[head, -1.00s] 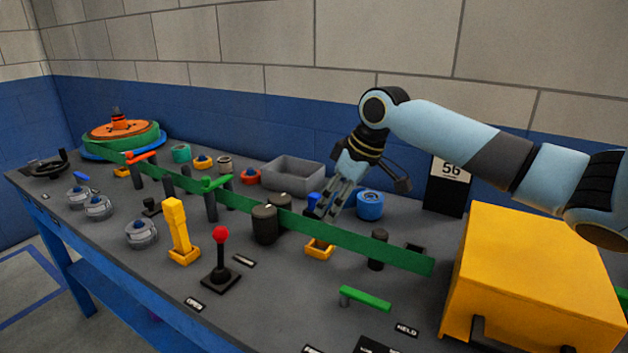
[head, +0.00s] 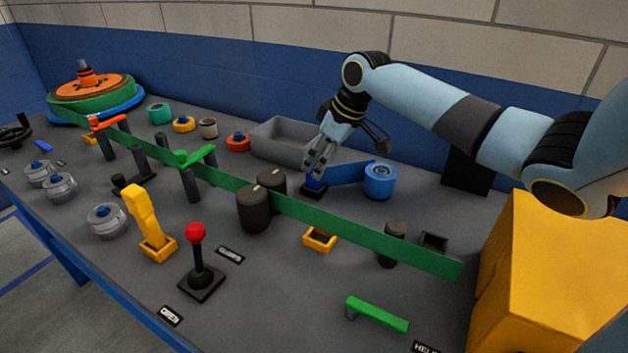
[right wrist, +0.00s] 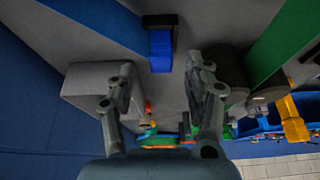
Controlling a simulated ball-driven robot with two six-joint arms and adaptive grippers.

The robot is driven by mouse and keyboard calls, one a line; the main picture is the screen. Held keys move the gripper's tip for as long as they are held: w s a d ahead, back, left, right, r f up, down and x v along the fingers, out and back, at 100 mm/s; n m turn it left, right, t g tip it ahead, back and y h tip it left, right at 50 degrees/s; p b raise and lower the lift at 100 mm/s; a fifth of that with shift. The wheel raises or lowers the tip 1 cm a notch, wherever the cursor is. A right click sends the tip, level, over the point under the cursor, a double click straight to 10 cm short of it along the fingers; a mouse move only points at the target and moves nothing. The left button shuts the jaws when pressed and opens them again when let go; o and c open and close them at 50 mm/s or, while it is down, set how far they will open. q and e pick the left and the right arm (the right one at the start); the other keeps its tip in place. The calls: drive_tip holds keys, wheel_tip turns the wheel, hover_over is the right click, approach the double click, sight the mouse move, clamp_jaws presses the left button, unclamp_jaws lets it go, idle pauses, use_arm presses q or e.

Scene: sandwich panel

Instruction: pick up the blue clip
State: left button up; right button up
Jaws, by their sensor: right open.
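The blue clip (head: 316,181) looks like a small upright blue piece on a black base, behind the green strip in the head view. In the right wrist view the blue clip (right wrist: 161,50) shows ahead of the fingers, in the gap between them. My right gripper (head: 313,163) is open and empty, its fingertips just above the clip and partly covering it in the head view. Its two open fingers (right wrist: 158,78) also show in the right wrist view. I cannot tell whether they touch the clip. My left gripper is not in view.
A blue tape roll (head: 380,181) with a blue tail stands right of the clip. A grey bin (head: 284,140) is to the left. Dark cylinders (head: 254,209) and a long green strip (head: 350,230) stand in front. A yellow box (head: 555,270) fills the right side.

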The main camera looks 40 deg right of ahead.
sight(314, 181)
drive_tip(key=x, duration=0.4)
drive_tip(key=shift+w+a, duration=0.15)
drive_tip(key=shift+c, duration=0.7)
clamp_jaws()
